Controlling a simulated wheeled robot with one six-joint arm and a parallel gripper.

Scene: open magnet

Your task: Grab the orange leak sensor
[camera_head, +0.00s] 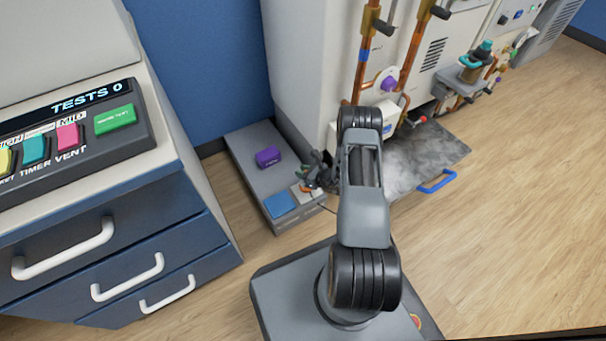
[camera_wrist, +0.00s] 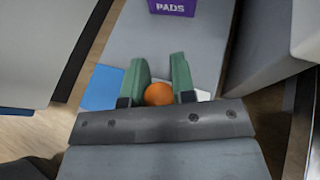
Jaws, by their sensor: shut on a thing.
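The orange leak sensor (camera_wrist: 159,94) is a small round orange thing between the green fingers of my gripper (camera_wrist: 160,82) in the wrist view. My gripper is shut on it, one finger on each side. In the head view my gripper (camera_head: 310,184) is at the near right part of a low grey platform, and a bit of orange (camera_head: 306,188) shows beside it. Most of the sensor is hidden there by the gripper. I cannot tell whether the sensor touches the platform.
The low grey platform (camera_head: 243,160) bears a purple PADS box (camera_head: 267,157) and a blue square (camera_head: 281,204). A drawer cabinet (camera_head: 110,240) stands at left. A white machine with copper pipes (camera_head: 408,60) stands behind. A grey tray with a blue handle (camera_head: 437,182) lies at right.

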